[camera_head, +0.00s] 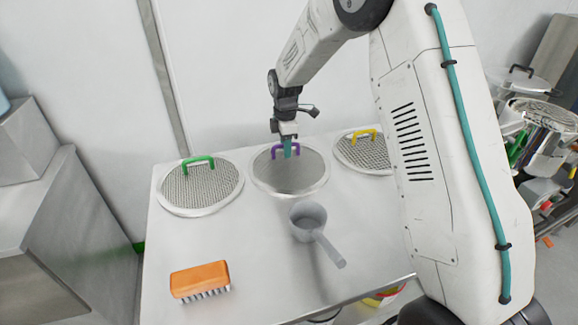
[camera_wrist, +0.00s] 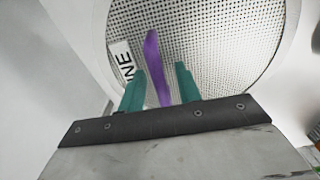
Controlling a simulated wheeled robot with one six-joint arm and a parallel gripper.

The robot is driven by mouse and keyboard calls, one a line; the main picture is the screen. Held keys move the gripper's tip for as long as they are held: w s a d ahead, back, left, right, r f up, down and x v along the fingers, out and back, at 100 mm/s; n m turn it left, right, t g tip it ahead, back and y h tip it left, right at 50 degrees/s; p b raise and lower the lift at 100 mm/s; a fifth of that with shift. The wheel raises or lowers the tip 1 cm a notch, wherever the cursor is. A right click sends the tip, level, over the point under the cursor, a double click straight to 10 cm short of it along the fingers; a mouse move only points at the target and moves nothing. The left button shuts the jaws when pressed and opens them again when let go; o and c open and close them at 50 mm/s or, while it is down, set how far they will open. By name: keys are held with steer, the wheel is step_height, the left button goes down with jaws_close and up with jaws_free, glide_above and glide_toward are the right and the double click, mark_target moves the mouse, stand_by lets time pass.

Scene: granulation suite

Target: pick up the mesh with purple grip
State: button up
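The mesh with purple grip (camera_head: 290,178) is a round sieve lying flat on the table between two other meshes. Its purple grip (camera_wrist: 154,62) stands up from the mesh. My gripper (camera_head: 287,150) is over the mesh, pointing down at the grip. In the wrist view my gripper's teal fingers (camera_wrist: 160,82) are apart, with the purple grip showing between them and a gap to the right finger. A label with the letters "NE" shows on the mesh beside the left finger.
On the table (camera_head: 245,240) are a mesh with green grip (camera_head: 200,188) to the left and a mesh with yellow grip (camera_head: 362,154) to the right. A grey scoop (camera_head: 307,218) and an orange brush (camera_head: 199,278) lie nearer. A wall stands behind.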

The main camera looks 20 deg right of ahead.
jaws_close()
steer(key=shift+r, duration=0.1)
